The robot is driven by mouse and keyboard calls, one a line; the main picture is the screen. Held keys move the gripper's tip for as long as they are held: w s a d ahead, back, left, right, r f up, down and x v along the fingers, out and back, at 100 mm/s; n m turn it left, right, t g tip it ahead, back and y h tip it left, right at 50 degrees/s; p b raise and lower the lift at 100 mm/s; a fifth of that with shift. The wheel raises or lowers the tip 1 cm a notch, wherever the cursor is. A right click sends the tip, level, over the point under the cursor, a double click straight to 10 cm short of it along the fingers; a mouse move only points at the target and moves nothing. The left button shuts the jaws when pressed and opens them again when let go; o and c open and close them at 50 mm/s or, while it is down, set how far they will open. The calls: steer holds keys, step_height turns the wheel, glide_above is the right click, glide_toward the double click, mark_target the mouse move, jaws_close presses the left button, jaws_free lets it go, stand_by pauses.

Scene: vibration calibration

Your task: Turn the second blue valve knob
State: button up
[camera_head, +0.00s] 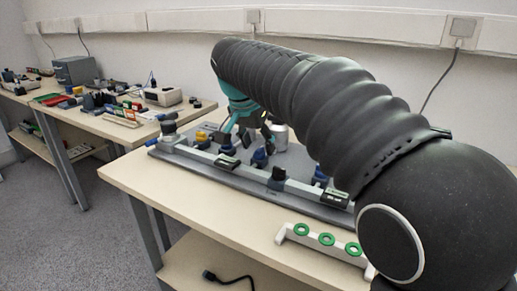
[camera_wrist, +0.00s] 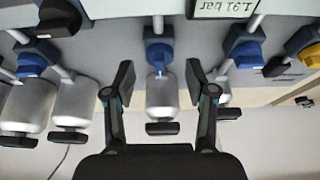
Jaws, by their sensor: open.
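In the wrist view, my gripper (camera_wrist: 160,80) is open and empty, with one black finger on each side of a blue valve knob (camera_wrist: 158,52). The knob sits on a pipe above a silver cylinder, and I see no finger touching it. Another blue knob (camera_wrist: 37,56) is to the left and another (camera_wrist: 246,52) to the right. In the head view, my gripper (camera_head: 256,128) is over the rig, partly hidden by my arm. A blue knob (camera_head: 261,156) shows just below it, and another (camera_head: 320,176) to the right. I cannot tell which counts as second.
The knobs stand on a grey rig plate (camera_head: 190,163) on a wooden table (camera_head: 150,185). Yellow (camera_wrist: 311,54) and black (camera_wrist: 60,18) knobs and a pressure display (camera_wrist: 222,8) are close by. A white holder with green rings (camera_head: 322,241) lies at the front. Silver cylinders flank the fingers.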

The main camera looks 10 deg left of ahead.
steer(key=shift+w+d+f, duration=0.1)
steer(key=shift+w+f, duration=0.15)
steer(key=shift+f, duration=0.4)
jaws_close()
